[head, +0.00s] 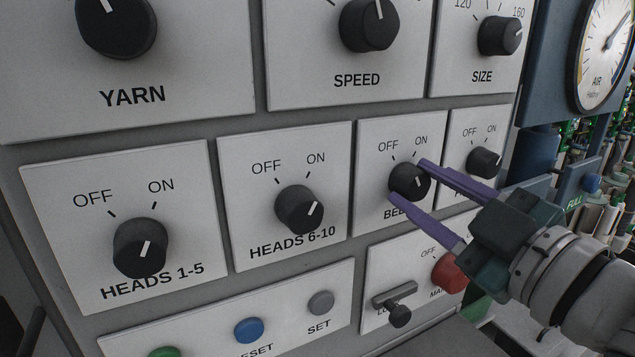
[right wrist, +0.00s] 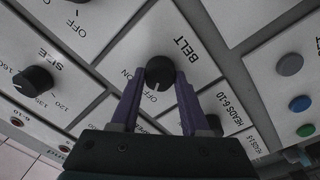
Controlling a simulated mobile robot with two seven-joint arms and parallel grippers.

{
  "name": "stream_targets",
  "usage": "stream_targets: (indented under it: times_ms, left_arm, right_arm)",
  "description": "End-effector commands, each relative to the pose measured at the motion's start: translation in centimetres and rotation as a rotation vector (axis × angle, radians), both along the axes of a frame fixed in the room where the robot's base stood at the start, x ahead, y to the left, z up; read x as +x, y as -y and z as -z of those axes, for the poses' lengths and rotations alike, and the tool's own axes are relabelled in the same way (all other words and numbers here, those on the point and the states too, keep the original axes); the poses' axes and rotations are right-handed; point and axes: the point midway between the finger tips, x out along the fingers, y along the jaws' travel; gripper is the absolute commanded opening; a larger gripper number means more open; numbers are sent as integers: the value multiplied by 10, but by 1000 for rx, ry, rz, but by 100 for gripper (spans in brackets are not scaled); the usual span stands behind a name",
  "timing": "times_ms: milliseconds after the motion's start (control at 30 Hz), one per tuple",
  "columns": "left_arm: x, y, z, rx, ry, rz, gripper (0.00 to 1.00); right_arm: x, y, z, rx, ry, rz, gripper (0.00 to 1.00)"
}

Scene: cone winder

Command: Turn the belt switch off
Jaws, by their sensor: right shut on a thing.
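The belt switch (head: 410,184) is a round black knob with a white mark, on a pale panel labelled BELT with OFF at upper left and ON at upper right. The mark appears to lean to the upper left, towards OFF. My right gripper (head: 407,181) reaches in from the right, its two purple fingers on opposite sides of the knob, shut on it. In the right wrist view the same knob (right wrist: 160,71) sits between the fingertips (right wrist: 159,73), with its white mark pointing down. My left gripper is in neither view.
SPEED (head: 368,24) and SIZE (head: 497,36) knobs are above. A gauge (head: 604,50) stands at right.

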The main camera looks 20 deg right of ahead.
Motion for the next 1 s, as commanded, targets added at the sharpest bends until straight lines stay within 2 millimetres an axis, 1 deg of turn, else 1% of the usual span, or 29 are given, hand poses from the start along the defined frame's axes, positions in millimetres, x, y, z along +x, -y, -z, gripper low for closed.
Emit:
stream_targets:
  times_ms: [167,200,433,667,767,867,1000]
  left_arm:
    - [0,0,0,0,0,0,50]
    - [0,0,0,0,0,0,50]
    - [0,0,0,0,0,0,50]
    - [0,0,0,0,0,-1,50]
    - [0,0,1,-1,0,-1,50]
    - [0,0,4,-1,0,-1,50]
    - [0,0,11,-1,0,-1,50]
  right_arm:
    - [0,0,0,-4,1,-1,0]
    - [0,0,0,-4,1,-1,49]
    - [0,0,0,-2,0,0,75]
    - [0,0,0,-1,0,0,75]
    - [-4,0,1,-1,-2,1,75]
    - [-15,1,3,0,-4,1,75]
    - [-39,2,6,0,-4,1,75]
